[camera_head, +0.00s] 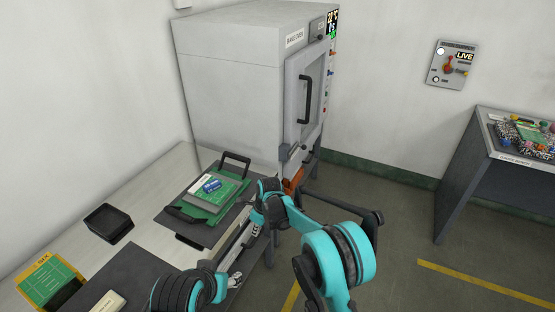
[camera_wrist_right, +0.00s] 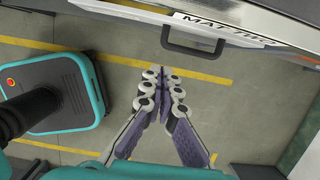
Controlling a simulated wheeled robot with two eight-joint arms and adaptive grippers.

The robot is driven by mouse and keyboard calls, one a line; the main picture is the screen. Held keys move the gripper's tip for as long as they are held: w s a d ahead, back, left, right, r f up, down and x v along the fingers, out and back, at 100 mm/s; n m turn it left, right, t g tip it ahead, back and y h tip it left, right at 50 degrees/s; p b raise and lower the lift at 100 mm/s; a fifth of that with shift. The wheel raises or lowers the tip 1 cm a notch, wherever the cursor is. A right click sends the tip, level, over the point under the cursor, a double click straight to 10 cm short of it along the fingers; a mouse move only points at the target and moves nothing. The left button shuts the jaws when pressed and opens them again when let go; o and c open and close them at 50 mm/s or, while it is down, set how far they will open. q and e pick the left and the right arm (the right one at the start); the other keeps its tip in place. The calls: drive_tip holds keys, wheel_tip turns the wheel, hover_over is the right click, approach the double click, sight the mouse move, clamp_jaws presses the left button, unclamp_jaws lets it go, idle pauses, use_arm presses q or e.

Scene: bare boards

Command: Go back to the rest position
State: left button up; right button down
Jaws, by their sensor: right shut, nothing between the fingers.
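My right gripper (camera_wrist_right: 163,88) shows clearly in the right wrist view. Its two fingers come together at the tips, with nothing between them, above the bare floor. In the head view my teal and black right arm bends beside the bench front, and its gripper is largely hidden among the links.
A grey oven (camera_head: 235,65) stands at the back of the bench (camera_head: 165,155). A green board tray (camera_head: 205,198) with a blue part and a black bin (camera_head: 108,222) sit on the bench. A drawer handle (camera_wrist_right: 195,49) is beyond the fingertips.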

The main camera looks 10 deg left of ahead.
drive_tip(key=s+d+r+n+t, duration=0.2)
drive_tip(key=s+d+r+n, duration=0.3)
drive_tip(key=d+r, duration=0.5)
drive_tip(key=s+d+r+n+t, duration=0.1)
drive_tip(key=s+d+r+n, duration=0.45)
drive_tip(key=d+r, duration=0.5)
drive_tip(key=s+d+n+t+h, duration=0.1)
drive_tip(key=s+d+n, duration=0.4)
drive_tip(key=s, duration=0.4)
drive_tip(key=s+d+n+t+h, duration=0.1)
drive_tip(key=s+d+n+t, duration=0.1)
drive_tip(key=s+d+n, duration=0.4)
drive_tip(key=s+d, duration=0.1)
drive_tip(key=s, duration=0.2)
drive_tip(key=shift+s+d+f+h, duration=0.3)
drive_tip(key=shift+d+f, duration=0.05)
drive_tip(key=shift+d, duration=0.05)
drive_tip(key=shift+n, duration=0.25)
